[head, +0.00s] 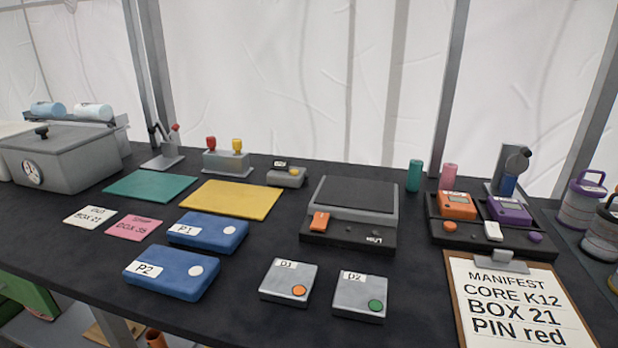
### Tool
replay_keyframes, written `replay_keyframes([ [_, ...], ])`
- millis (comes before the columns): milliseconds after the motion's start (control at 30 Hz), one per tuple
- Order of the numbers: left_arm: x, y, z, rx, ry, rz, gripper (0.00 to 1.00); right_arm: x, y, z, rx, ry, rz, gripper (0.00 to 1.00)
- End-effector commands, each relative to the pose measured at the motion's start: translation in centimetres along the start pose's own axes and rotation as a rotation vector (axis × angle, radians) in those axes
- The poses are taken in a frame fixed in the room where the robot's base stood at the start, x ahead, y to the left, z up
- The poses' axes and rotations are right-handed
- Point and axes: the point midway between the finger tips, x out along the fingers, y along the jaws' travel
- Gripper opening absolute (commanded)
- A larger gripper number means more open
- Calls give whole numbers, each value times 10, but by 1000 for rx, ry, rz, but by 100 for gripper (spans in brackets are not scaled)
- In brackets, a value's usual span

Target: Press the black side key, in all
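I cannot clearly make out a black side key on any device. A dark grey scale-like device (354,194) stands at the middle of the black table, with an orange key (319,221) on its front left and a small, unreadable mark at its front right. Neither of my grippers is in view.
Blue boxes P1 (208,231) and P2 (170,273) and grey boxes D1 (288,281) and D2 (360,295) lie in front. A clipboard (520,300) reads core K12, box 21, pin red. Green (150,187) and yellow (230,200) mats lie behind.

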Motion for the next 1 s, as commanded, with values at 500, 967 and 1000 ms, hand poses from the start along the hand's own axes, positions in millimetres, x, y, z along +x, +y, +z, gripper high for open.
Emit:
replay_keyframes([
  [500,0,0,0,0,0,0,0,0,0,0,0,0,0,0],
  [967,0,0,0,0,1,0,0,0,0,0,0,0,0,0],
  [1000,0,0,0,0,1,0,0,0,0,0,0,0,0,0],
])
